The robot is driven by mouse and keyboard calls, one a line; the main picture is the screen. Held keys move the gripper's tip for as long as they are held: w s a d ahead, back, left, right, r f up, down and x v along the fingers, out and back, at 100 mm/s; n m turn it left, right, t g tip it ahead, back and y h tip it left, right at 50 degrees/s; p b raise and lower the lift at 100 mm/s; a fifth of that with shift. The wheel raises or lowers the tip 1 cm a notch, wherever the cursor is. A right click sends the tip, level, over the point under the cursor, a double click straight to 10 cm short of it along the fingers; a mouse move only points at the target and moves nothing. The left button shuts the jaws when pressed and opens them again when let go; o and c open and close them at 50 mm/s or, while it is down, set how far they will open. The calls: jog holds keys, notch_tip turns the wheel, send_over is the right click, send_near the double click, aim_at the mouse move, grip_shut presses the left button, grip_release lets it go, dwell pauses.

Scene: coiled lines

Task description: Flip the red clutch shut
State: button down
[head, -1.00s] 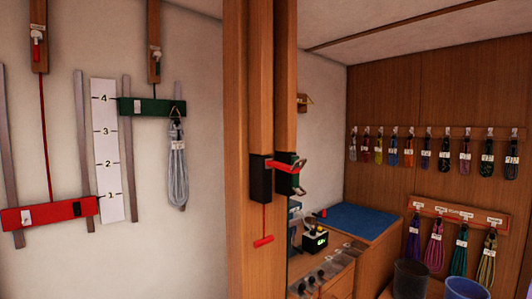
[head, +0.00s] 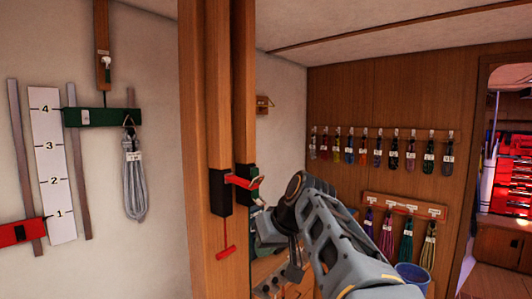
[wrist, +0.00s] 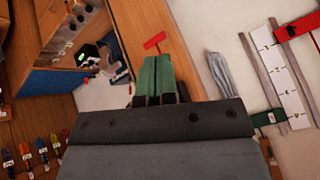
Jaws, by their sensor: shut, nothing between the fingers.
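The red clutch (head: 220,192) is a black box on the near wooden post in the head view. Its red lever (head: 240,181) sticks out to the right. My gripper (wrist: 155,57) has green fingers lying together, with nothing held. In the wrist view its body hides the clutch. In the head view my arm is to the right of the post and the fingertips are hard to make out.
A second dark clutch box with green (head: 247,174) sits just right of the red one, on the neighbouring post. Behind my arm are a bench and rows of hanging coils (head: 380,148). A grey coil (head: 134,185) hangs on the left wall.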

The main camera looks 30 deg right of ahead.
jog(key=d+r+n+t+y+p, duration=0.1)
jog(key=d+r, duration=0.3)
jog(key=r, duration=0.8)
jog(key=d+r+n+t+y+p, duration=0.1)
jog(key=d+r+n+t+p, duration=0.1)
jog(key=r, duration=1)
jog(key=d+n+p, duration=0.1)
jog(key=d+p, duration=0.1)
jog(key=d, duration=0.1)
jog(key=shift+w+r+n+t, duration=0.15)
jog(key=shift+r+n+t, duration=0.15)
jog(key=shift+n, duration=0.1)
jog(key=shift+w+f, duration=0.1)
jog(key=shift+f, duration=0.05)
jog(key=s+f+x, duration=0.1)
jog(key=f+x, duration=0.1)
jog(key=x, duration=1)
jog(key=shift+d+f, duration=0.15)
jog(key=shift+f, duration=0.15)
